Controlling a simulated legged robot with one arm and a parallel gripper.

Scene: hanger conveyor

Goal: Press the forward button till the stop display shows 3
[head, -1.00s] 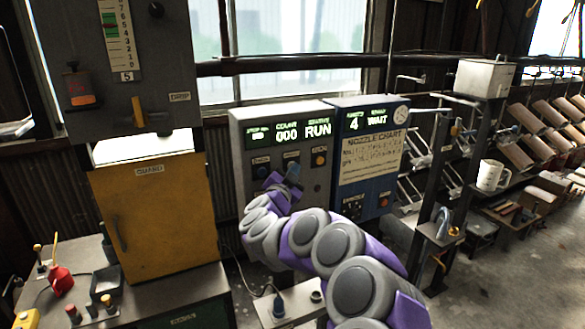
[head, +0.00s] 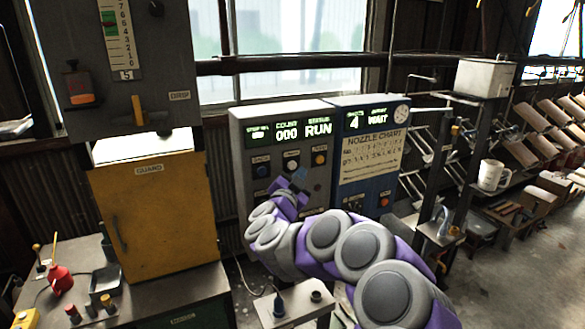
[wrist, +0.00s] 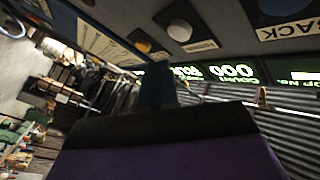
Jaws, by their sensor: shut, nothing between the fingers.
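The grey control box (head: 237,150) stands at mid-picture in the head view. Its stop display (head: 258,133) is lit at the upper left, but its digit is too small to read. Beside it the count reads 000 and the status RUN. Below sit a dark button (head: 261,171), a white button (head: 291,165) and an amber button (head: 319,159). In the wrist view the dark button (wrist: 276,6) has a BACK label; the white button (wrist: 180,30) is beside it, its label unreadable. My gripper (head: 299,177) is shut and empty, just below the white button, apparently not touching it.
A blue box (head: 350,185) with a nozzle chart, showing 4 and WAIT, adjoins on the right. A yellow guard door (head: 165,215) stands left. A bench (head: 150,300) with a red oil can (head: 60,280) is lower left. A mug (head: 491,175) sits on a shelf to the right.

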